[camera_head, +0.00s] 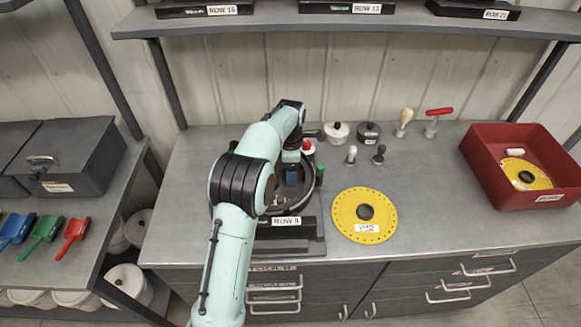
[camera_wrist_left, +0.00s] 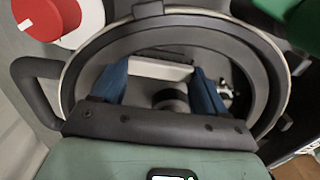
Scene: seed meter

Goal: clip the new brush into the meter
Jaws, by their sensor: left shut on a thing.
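The seed meter (camera_head: 319,193), a round dark housing with a pale rim and a row label in front, stands on the bench. In the left wrist view its ring (camera_wrist_left: 262,58) surrounds my fingers. My left gripper (camera_head: 291,176) reaches down into the housing. Its two blue fingers (camera_wrist_left: 160,82) are shut on a pale bar, which looks like the brush (camera_wrist_left: 160,69), held crosswise inside the ring. I cannot tell whether the brush touches its seat. My arm hides much of the meter in the head view. My right gripper is not in view.
A yellow seed disc (camera_head: 345,220) lies right of the meter. A red-and-white knob (camera_wrist_left: 50,15) and a green part (camera_head: 320,169) stand close to the ring. Several jars and hand tools stand behind. A red bin (camera_head: 488,181) at right holds another yellow disc and a small white piece.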

